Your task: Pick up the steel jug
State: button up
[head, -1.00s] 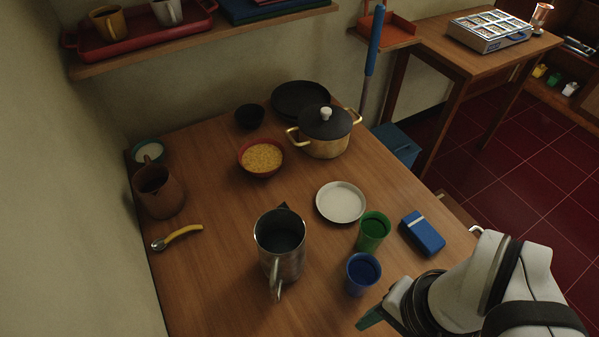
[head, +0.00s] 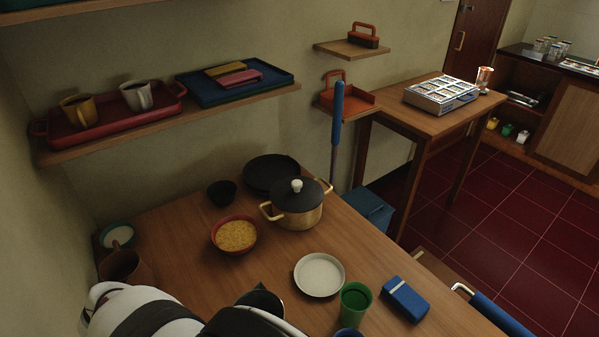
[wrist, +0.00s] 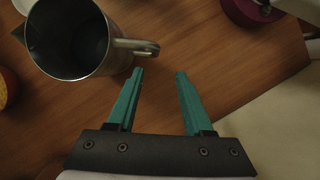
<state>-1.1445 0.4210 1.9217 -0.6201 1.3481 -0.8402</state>
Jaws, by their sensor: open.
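The steel jug (head: 262,301) stands on the wooden table. In the head view my arm covers most of it, with only part of its rim and spout showing. In the wrist view the jug (wrist: 72,38) is at the upper left, its open mouth showing and its handle (wrist: 135,45) pointing right. My gripper (wrist: 160,72) is open and empty, its two green fingers pointing toward the handle side. In that picture the left fingertip lies just below the handle's end; whether they touch cannot be told. The fingers are hidden in the head view.
A white plate (head: 319,275), green cup (head: 355,305), blue cup (head: 349,332) and blue box (head: 406,299) stand right of the jug. Behind are a red bowl (head: 235,236) and a lidded pot (head: 298,206). A brown pitcher (head: 122,267) stands left.

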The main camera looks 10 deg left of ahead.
jog(key=x, duration=1)
jog(key=shift+w+d, duration=0.15)
jog(key=shift+w, duration=0.25)
grip_shut()
dwell(0.6)
